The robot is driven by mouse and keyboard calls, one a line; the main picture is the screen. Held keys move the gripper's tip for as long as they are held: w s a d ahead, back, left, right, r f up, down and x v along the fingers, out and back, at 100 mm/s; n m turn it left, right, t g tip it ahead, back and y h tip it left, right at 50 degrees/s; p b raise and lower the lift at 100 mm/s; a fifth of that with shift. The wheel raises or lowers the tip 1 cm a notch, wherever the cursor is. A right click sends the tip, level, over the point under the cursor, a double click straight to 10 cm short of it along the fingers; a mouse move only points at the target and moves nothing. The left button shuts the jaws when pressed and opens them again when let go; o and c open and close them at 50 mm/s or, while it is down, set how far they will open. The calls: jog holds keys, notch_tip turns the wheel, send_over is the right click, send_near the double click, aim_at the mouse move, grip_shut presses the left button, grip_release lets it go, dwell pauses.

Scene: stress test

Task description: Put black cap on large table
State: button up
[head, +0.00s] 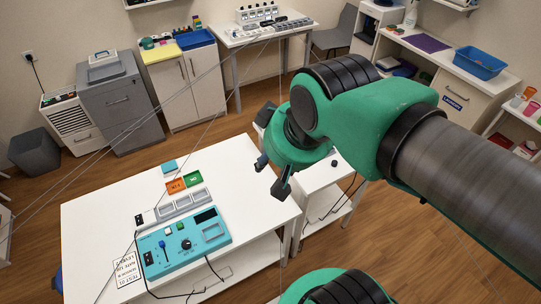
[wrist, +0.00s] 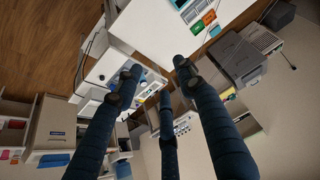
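A small black object (head: 334,163), which looks like the black cap, sits on the small white side table (head: 318,178). In the wrist view a dark spot (wrist: 101,77) shows on that table, too small to be sure of. The large white table (head: 232,165) stands to its left, and its corner also shows in the wrist view (wrist: 150,22). My gripper (head: 272,176) hangs in the air over the gap between the large table's right edge and the side table. Its dark fingers (wrist: 157,70) are spread apart with nothing between them.
The large table carries a teal control panel (head: 186,243), grey trays (head: 184,205), orange (head: 176,187) and green (head: 193,179) blocks and a paper sheet (head: 128,267). Dark cables hang by the side table. Cabinets and shelves line the walls. Wooden floor is clear behind the large table.

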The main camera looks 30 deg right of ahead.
jog(key=shift+s+a, duration=0.2)
jog(key=shift+s, duration=0.15)
jog(key=shift+o, duration=0.5)
jog(key=w+d+f+g, duration=0.1)
jog(key=w+d+f, duration=0.2)
jog(key=w+d, duration=0.35)
jog(key=w+d+f+n+g+h, duration=0.1)
jog(key=w+d+f, duration=0.2)
jog(key=w+d, duration=0.3)
jog(key=w+d+f+g, duration=0.1)
jog(key=w+d+f, duration=0.2)
jog(key=w+d, duration=0.3)
jog(key=d+f+n+g+p, duration=0.1)
jog(key=d+f+g, duration=0.1)
jog(key=d+f, duration=1.9)
jog(key=shift+w+d+g+y, duration=0.2)
jog(key=shift+d+g+y, duration=0.1)
jog(key=shift+d, duration=0.85)
